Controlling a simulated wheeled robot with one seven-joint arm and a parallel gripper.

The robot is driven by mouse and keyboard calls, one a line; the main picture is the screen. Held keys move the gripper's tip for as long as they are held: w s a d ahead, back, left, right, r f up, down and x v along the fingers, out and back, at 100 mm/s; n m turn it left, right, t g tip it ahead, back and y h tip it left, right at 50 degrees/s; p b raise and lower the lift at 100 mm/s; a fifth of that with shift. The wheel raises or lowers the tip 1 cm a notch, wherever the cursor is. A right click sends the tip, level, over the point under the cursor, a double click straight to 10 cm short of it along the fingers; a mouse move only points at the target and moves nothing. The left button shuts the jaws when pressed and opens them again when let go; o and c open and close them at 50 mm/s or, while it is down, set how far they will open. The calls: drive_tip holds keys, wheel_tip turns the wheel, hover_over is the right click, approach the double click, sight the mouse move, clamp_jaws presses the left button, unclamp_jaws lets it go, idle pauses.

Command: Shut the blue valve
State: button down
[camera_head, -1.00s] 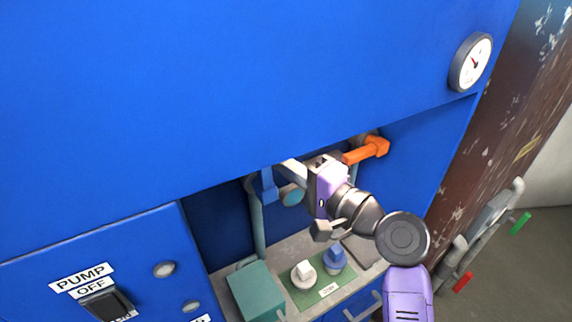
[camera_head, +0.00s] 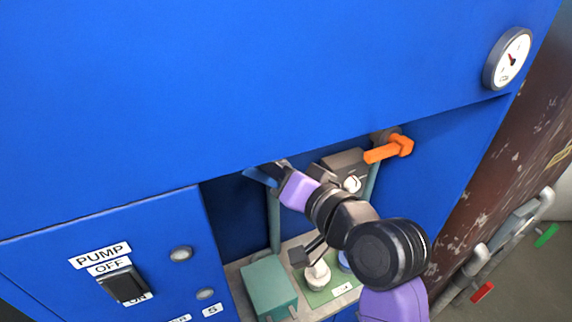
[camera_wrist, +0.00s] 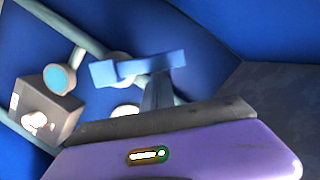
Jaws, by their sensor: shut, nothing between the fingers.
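The blue valve handle (camera_head: 260,177) is in the recess under the upper blue panel, on a grey-green vertical pipe. In the head view it slants, its free end pointing left. In the wrist view the blue handle (camera_wrist: 137,68) lies nearly level across the picture, in front of the pipes. My gripper (camera_head: 282,168) is shut and empty, just right of the handle in the head view. In the wrist view my fingers (camera_wrist: 157,92) reach up to the handle's lower edge and appear to touch it. The upper panel may hide part of the handle in the head view.
An orange valve handle (camera_head: 388,150) sticks out to the right. A green box (camera_head: 269,287) and a white knob (camera_head: 317,277) stand on the ledge below. The pump switch (camera_head: 123,285) is at the lower left, a gauge (camera_head: 507,59) at the upper right.

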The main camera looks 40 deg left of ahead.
drive_tip(key=s+a+f+n+t+h+b, duration=0.1)
drive_tip(key=s+f+n+t+b, duration=0.1)
drive_tip(key=n, duration=0.5)
drive_tip(key=shift+s+a+f+h+b, duration=0.3)
drive_tip(key=shift+s+f+b, duration=0.45)
drive_tip(key=shift+s+f, duration=0.55)
drive_tip(key=shift+w+f, duration=0.2)
drive_tip(key=shift+f, duration=0.05)
wheel_tip(320, 180, up, 5)
drive_tip(key=p, duration=0.4)
drive_tip(key=b, duration=0.2)
approach(248, 173)
drive_tip(key=d, duration=0.2)
drive_tip(key=shift+s+a+f, duration=0.15)
drive_tip(key=shift+s, duration=0.2)
